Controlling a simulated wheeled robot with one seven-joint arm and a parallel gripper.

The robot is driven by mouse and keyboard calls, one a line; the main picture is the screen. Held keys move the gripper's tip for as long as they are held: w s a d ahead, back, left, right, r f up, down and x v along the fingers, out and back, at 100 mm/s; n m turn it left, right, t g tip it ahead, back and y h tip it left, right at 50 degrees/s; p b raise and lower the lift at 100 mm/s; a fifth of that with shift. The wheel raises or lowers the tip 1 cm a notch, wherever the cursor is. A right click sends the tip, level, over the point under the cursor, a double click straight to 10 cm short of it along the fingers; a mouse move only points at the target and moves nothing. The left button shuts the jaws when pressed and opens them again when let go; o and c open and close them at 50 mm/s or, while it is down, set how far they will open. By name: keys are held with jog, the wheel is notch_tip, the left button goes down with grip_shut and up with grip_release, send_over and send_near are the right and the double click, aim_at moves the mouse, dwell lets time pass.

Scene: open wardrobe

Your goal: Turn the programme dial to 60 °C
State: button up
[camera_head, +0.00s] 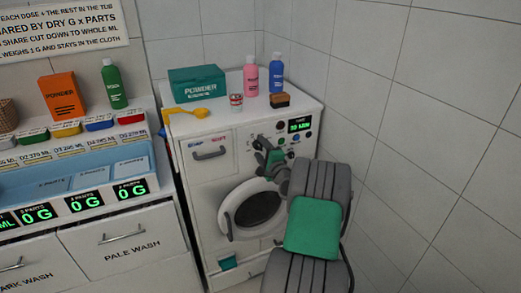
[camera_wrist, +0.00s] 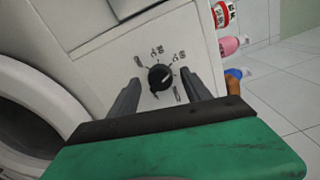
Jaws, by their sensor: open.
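The programme dial (camera_wrist: 160,78) is a round black knob with a pale mark on its face. Printed labels surround it on the white washing machine front, too small and tilted to read surely. My gripper (camera_wrist: 159,76) is open, with one dark finger on each side of the dial. Whether the fingers touch the knob cannot be told. In the head view my gripper (camera_head: 273,158) is at the control panel of the washing machine (camera_head: 212,175), and it hides part of the panel. The panel's display (camera_head: 300,126) shows green text, apparently 30 MIN.
The round door (camera_head: 228,222) is below the panel. A tiled wall is close on the right.

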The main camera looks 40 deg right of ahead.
jog(key=b+v, duration=0.1)
jog(key=v, duration=0.6)
jog(key=shift+s, duration=0.25)
